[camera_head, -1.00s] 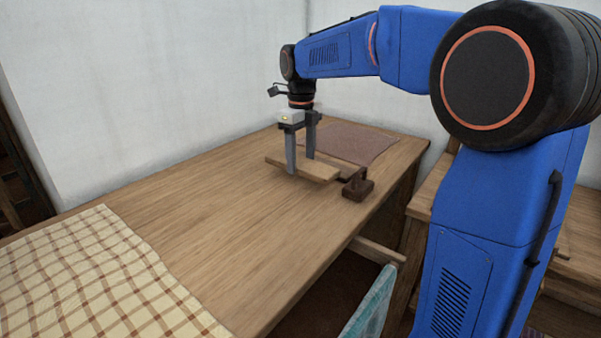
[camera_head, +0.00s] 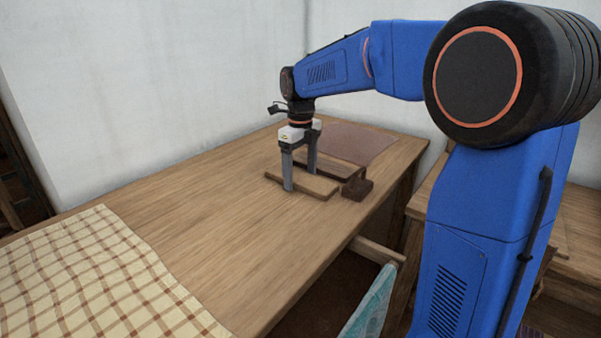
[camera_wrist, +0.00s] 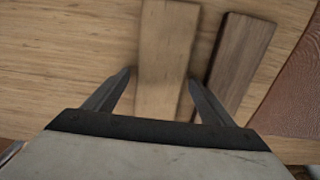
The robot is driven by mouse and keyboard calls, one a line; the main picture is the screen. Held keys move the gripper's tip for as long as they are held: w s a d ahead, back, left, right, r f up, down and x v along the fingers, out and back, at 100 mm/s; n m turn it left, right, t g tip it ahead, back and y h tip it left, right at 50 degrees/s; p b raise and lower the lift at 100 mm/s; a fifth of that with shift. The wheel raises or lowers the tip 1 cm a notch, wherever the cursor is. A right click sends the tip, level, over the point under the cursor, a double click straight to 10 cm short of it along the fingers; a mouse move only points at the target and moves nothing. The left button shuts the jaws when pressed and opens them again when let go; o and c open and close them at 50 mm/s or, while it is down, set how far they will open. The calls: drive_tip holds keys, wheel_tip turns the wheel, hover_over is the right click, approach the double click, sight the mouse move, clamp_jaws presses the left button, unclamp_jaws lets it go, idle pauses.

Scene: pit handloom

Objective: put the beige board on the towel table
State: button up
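The beige board (camera_head: 308,186) lies flat on the wooden table (camera_head: 215,215), toward its right end. It also shows in the wrist view (camera_wrist: 165,60). My gripper (camera_head: 300,182) is over it with fingers pointing down, one on each side of the board. In the wrist view my fingers (camera_wrist: 158,76) are spread. A clear gap shows between the left finger and the board; the right finger is close to the board's edge, and I cannot tell whether it touches. The checked towel (camera_head: 100,280) lies on the left part of the same table.
A darker brown board (camera_wrist: 240,60) lies beside the beige one. A reddish-brown mat (camera_head: 362,142) covers the far right corner. The table's middle is clear. A white wall stands behind.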

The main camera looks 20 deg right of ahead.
sight(301, 177)
wheel_tip(301, 177, up, 12)
drive_tip(key=shift+r, duration=0.15)
idle(0.7)
